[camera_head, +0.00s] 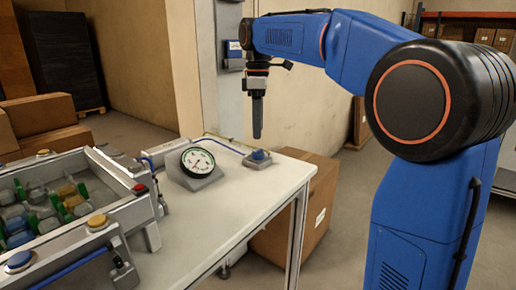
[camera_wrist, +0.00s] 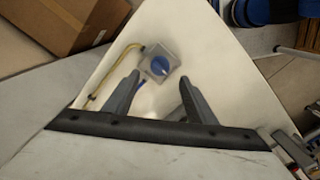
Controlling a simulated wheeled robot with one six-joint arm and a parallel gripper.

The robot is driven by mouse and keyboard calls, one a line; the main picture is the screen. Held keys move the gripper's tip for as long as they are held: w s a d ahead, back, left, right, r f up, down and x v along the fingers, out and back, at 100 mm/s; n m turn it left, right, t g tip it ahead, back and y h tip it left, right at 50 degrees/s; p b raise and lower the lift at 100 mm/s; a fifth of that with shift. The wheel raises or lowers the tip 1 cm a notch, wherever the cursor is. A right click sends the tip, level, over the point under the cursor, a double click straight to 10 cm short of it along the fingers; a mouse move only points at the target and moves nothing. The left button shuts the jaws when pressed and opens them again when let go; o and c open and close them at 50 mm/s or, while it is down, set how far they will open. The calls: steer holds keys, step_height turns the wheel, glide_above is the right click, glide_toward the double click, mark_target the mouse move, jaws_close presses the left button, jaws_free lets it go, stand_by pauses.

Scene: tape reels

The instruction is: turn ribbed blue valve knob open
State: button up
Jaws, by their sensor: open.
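The blue valve knob (camera_head: 258,155) sits on a small grey base near the far right corner of the white table. In the wrist view the knob (camera_wrist: 160,66) shows as a round blue cap on its square grey plate, ahead of and between the fingertips. My gripper (camera_head: 257,136) points down above the table, just above and close to the knob in the head view. In the wrist view the two fingers of my gripper (camera_wrist: 158,80) are spread apart with nothing between them. The ribs on the knob are too small to make out.
A dial gauge (camera_head: 198,162) stands left of the knob on the white table (camera_head: 215,220). A grey crate (camera_head: 125,180) of small parts fills the table's left side. A blue hose and a yellow line run to the knob's base. A cardboard box (camera_head: 318,200) stands beyond the table.

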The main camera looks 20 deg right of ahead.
mark_target(258, 154)
step_height(258, 154, down, 8)
steer(key=shift+r, duration=0.15)
steer(key=shift+c, duration=0.6)
steer(key=c, duration=0.9)
